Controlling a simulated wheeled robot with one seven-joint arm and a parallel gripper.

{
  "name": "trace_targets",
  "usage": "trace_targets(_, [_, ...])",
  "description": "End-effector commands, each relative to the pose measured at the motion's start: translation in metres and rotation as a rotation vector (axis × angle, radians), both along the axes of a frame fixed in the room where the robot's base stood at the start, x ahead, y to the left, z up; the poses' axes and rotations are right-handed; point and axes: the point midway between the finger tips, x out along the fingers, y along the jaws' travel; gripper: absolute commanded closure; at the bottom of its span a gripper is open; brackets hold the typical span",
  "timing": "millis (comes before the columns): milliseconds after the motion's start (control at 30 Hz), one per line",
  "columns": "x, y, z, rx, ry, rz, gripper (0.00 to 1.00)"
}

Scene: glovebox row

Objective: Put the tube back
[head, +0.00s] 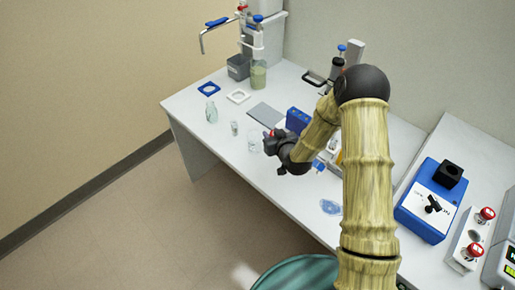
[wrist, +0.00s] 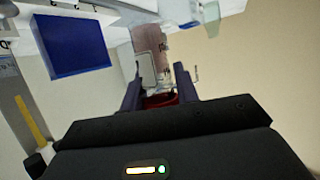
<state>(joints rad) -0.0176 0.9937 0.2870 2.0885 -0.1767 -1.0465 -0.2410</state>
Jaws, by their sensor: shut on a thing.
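My gripper (head: 272,138) is over the bench, left of the arm's elbow and close to a blue block (head: 298,119). In the wrist view my gripper (wrist: 160,92) is shut on a small red thing (wrist: 160,101) between its two fingers. Most of the held thing is hidden, so I cannot tell for certain that it is the tube. The blue block may be a rack; my arm covers part of it. A large blue face (wrist: 70,46) shows at the upper left of the wrist view.
A clear beaker (head: 255,144) stands just left of my gripper. A small glass vessel (head: 234,128), a clear bottle (head: 211,112) and a grey plate (head: 266,115) are farther left. A blue device (head: 438,200) is at the right. The front left bench top is mostly clear.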

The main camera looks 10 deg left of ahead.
Motion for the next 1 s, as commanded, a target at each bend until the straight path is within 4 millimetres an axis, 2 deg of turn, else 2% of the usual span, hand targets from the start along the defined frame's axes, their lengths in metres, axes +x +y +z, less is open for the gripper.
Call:
trace_targets(100, [-0.001,0.002,-0.015,0.001,0.005,0.004,0.95])
trace_targets(333, [0.001,-0.005,-0.049,0.000,0.003,-0.009,0.95])
trace_targets(433, [0.002,-0.008,-0.055,0.000,0.001,-0.012,0.95])
trace_targets(767, [0.002,-0.007,-0.058,0.000,0.001,-0.011,0.95])
trace_targets(1000, [0.001,-0.005,-0.085,0.000,0.003,-0.009,0.95])
